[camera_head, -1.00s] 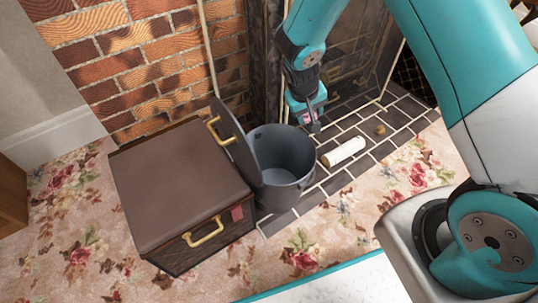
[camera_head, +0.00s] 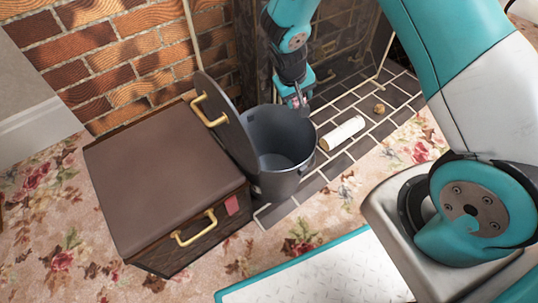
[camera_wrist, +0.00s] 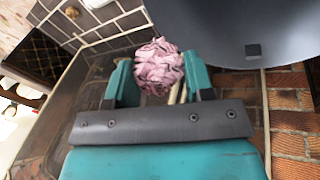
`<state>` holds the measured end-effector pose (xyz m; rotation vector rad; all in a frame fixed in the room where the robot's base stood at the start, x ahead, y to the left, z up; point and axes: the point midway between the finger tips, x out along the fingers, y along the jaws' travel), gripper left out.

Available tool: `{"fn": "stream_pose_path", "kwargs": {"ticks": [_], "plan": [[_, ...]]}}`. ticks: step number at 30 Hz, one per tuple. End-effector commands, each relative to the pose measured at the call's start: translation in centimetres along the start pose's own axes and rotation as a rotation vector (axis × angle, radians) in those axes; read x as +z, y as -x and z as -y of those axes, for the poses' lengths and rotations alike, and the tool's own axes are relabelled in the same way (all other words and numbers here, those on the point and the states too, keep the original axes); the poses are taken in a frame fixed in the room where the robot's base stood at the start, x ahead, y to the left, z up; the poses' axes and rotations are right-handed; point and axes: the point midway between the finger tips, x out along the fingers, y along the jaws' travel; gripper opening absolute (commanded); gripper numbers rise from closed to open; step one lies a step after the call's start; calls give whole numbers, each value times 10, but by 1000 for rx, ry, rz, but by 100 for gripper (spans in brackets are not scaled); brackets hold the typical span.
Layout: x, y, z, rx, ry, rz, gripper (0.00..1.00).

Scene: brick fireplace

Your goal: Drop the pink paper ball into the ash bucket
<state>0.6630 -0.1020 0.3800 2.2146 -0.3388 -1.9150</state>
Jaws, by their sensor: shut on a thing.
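The pink paper ball (camera_wrist: 158,66) is crumpled and sits between the fingers of my gripper (camera_wrist: 157,84) in the wrist view. My gripper is shut on it. In the head view my gripper (camera_head: 299,103) hangs at the back right rim of the ash bucket, and the ball is hard to make out there. The dark grey ash bucket (camera_head: 285,183) stands upright and open, with its lid (camera_head: 223,125) tilted up at its left side. The part of the bucket's inside that shows looks empty. The bucket's grey wall (camera_wrist: 230,30) fills the upper right of the wrist view.
A brown chest (camera_head: 160,180) with brass handles stands left of the bucket. A white roll (camera_head: 342,133) and a small brown lump (camera_head: 379,109) lie on the dark tiled hearth (camera_head: 345,160). A brick wall (camera_head: 100,50) rises behind, and floral carpet lies in front.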

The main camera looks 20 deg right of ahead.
Motion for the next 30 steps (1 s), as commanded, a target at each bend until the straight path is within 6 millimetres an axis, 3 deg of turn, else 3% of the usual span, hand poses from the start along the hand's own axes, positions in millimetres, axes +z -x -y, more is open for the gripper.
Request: {"fn": "stream_pose_path", "kwargs": {"ticks": [6, 12, 17, 30], "plan": [[1, 1, 6, -1, 5, -1, 27], [17, 9, 48, -2, 12, 0, 27], [28, 10, 69, -1, 5, -1, 27], [35, -35, 83, 0, 1, 0, 27]]}}
